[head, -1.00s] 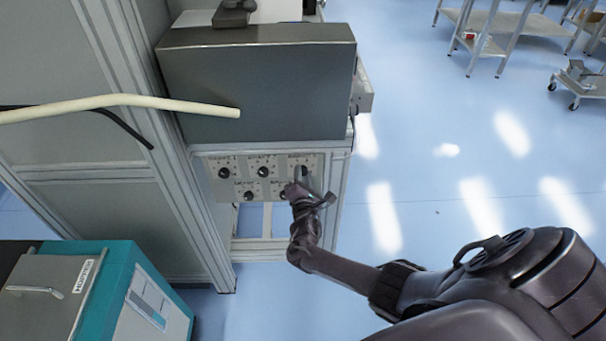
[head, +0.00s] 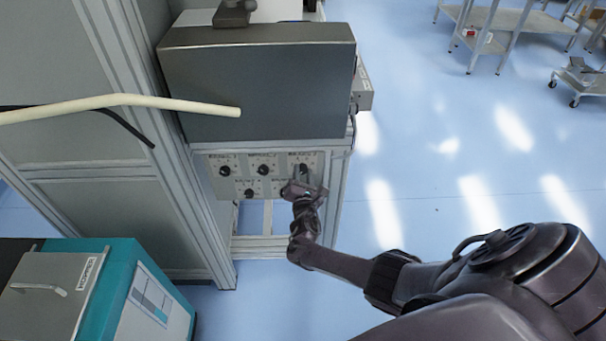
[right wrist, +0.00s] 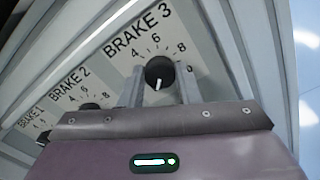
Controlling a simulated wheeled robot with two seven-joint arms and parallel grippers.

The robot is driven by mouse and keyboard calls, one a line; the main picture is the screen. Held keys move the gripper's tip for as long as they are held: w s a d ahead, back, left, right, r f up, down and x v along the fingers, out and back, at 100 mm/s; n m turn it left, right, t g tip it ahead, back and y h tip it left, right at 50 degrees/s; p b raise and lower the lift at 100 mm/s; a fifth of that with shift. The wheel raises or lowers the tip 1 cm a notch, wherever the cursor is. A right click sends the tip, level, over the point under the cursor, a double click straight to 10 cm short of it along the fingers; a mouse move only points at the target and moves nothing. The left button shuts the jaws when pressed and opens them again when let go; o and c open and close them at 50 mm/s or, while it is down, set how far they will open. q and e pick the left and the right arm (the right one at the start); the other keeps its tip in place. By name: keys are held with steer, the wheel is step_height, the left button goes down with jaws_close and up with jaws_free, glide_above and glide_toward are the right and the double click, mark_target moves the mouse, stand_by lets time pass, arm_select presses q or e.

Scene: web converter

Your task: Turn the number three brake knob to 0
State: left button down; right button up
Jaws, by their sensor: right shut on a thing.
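The number three brake knob (right wrist: 159,70) is round and black, under the label BRAKE 3 in the right wrist view. Its white pointer line points down, slightly left, in that picture. The figures 4, 6 and 8 show around it; the lower dial is hidden by my gripper. My right gripper (right wrist: 160,90) has one finger on each side of the knob and is shut on it. In the head view, the knob (head: 304,168) is at the panel's upper right, with my right gripper (head: 303,184) at it. My left gripper is not in view.
The panel (head: 237,180) carries several other black knobs, including BRAKE 2 (right wrist: 90,106) and BRAKE 1 (right wrist: 43,137). A dark grey box (head: 255,90) sits above. A pale rod (head: 120,101) juts in from the left. A teal machine (head: 120,285) stands lower left.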

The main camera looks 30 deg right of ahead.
steer(key=o, duration=1)
steer(key=p+v, duration=0.1)
steer(key=v, duration=0.6)
steer(key=shift+s+a+p, duration=0.2)
steer(key=shift+s+p, duration=0.15)
